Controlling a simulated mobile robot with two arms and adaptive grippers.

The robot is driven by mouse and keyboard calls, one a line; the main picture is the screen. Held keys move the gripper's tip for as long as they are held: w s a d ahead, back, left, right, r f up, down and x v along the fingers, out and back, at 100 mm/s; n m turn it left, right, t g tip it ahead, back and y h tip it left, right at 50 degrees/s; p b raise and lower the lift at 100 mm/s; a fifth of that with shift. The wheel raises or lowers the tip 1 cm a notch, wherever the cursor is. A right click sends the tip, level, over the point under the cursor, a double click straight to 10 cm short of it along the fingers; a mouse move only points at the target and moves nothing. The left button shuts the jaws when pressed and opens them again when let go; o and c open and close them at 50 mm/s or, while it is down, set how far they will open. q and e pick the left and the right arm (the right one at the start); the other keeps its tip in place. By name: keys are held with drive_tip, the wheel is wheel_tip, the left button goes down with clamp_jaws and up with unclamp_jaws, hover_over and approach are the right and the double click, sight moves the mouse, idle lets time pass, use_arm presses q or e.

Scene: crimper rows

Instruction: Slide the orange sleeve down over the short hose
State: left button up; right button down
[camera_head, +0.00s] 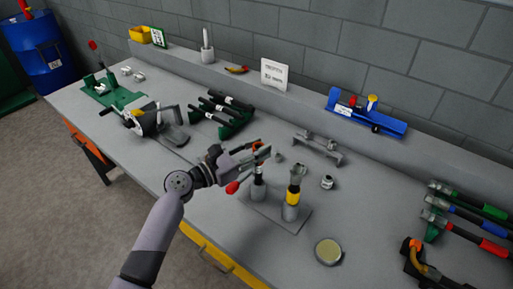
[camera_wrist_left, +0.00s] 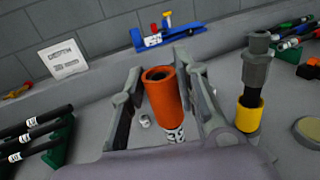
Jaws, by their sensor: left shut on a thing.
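My left gripper (camera_head: 262,151) is shut on the orange sleeve (camera_wrist_left: 164,98), which stands nearly upright between the fingers in the left wrist view. Its top opening looks dark and hollow. Just below it shows the black and white end of the short hose (camera_wrist_left: 176,136). In the head view the short hose (camera_head: 258,176) rises from a grey holder under the gripper. The sleeve is lined up over the hose, but I cannot tell whether it is around the hose end. My right gripper is not in view.
A second hose with a yellow sleeve (camera_head: 293,197) and grey fitting stands close on the right, on the same base plate (camera_head: 262,211). Black hoses on a green rack (camera_head: 228,110) lie behind left. A round tin (camera_head: 328,252) is at front right.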

use_arm(q)
drive_tip(key=shift+f+b, duration=3.3)
drive_tip(key=shift+f, duration=1.15)
drive_tip(key=o, duration=1)
approach(256, 170)
drive_tip(key=shift+s+a+f, duration=0.35)
drive_tip(key=shift+s+a, duration=0.1)
drive_tip(key=shift+a, duration=0.25)
